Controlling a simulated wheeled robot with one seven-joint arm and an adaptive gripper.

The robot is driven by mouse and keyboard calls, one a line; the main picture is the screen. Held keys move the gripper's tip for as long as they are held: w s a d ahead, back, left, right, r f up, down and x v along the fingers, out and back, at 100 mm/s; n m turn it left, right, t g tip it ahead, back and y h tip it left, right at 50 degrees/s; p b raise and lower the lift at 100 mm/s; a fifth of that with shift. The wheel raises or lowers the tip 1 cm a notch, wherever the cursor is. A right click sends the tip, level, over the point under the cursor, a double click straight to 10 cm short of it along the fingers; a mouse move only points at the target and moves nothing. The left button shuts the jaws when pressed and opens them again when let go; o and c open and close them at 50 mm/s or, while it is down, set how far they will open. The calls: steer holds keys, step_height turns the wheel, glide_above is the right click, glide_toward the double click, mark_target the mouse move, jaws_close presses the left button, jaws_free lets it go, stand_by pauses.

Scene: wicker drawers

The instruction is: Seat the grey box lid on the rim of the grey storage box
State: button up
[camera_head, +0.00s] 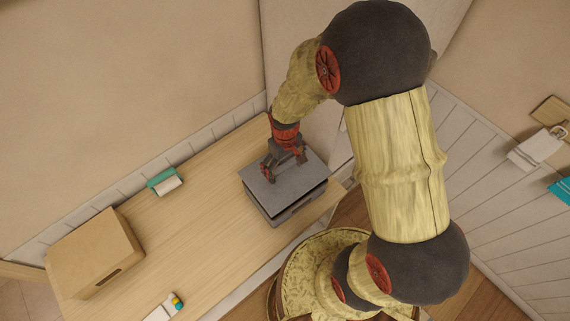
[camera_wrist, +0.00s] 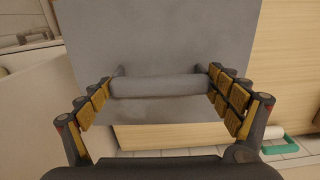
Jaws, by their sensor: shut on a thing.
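The grey box lid (camera_head: 300,176) is a flat square plate with a bar handle (camera_wrist: 160,86) on top. My gripper (camera_head: 285,170) is shut on this handle, with its fingers at the two ends of the bar, as it also shows in the wrist view (camera_wrist: 165,90). The grey storage box (camera_head: 284,212) stands on the wooden table under the lid. The lid lies over the box and looks slightly turned or tilted against it. A dark gap shows between them at the front, and I cannot tell whether they touch. The lid hides the box's inside.
A tan box (camera_head: 92,250) stands on the left of the wooden table (camera_head: 205,210). A green and white item (camera_head: 164,181) lies near the wall, and a small white item with coloured parts (camera_head: 165,306) lies at the front. The table's middle is clear.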

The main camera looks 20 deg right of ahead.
mark_target(285, 173)
steer(key=shift+f+b, duration=0.75)
steer(key=shift+f, duration=0.6)
steer(key=shift+f+b, duration=1)
steer(key=shift+f, duration=0.4)
stand_by(0.4)
steer(key=o, duration=1.4)
steer(key=shift+r, duration=0.1)
step_height(285, 173, up, 12)
steer(key=shift+f, duration=0.1)
